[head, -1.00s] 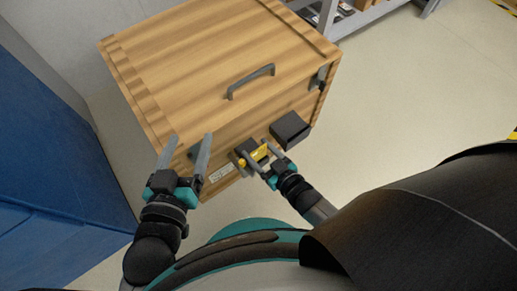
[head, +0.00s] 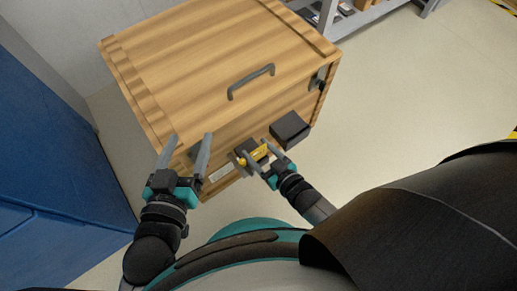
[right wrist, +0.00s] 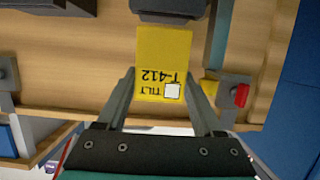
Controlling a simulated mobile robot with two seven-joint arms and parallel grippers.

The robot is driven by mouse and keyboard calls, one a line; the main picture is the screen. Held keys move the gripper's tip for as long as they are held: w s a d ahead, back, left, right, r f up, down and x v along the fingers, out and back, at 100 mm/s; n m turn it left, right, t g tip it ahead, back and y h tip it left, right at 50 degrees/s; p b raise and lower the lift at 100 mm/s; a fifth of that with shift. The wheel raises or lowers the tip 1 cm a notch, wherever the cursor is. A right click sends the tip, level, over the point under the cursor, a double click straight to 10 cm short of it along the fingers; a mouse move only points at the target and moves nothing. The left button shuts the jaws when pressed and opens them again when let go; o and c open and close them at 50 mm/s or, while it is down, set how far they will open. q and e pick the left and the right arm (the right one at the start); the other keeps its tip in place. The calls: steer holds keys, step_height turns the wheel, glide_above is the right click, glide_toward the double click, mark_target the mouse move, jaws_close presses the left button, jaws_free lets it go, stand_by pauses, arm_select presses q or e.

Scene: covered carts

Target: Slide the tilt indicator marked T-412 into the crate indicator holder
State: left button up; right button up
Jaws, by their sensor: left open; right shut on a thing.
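The yellow tilt indicator (right wrist: 160,48), lettered TILT T-412 upside down with a small white square, is between the fingers of my right gripper (right wrist: 162,95) in the right wrist view. The gripper is shut on it, at the crate's front face; the indicator also shows in the head view (head: 260,153). A dark block (right wrist: 172,8), perhaps the holder, is just beyond the indicator's far end. I cannot tell whether they touch. My left gripper (head: 188,138) is open and empty, left of the indicator near the wooden crate's (head: 205,70) front edge.
The crate lid has a grey handle (head: 251,82). A dark box (head: 290,131) sticks out from the front at right. A grey part with a red piece (right wrist: 240,95) is right of the indicator in the wrist view. A blue surface (head: 60,150) stands at left; open floor lies right.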

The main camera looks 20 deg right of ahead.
mark_target(258, 159)
stand_by(0.4)
steer(key=shift+f, duration=0.4)
steer(key=shift+f+b, duration=0.8)
steer(key=shift+f, duration=0.15)
steer(key=shift+f, duration=1.2)
steer(key=o, duration=1.3)
steer(key=shift+o, duration=0.8)
steer(key=shift+a, duration=0.1)
steer(key=shift+s, duration=0.1)
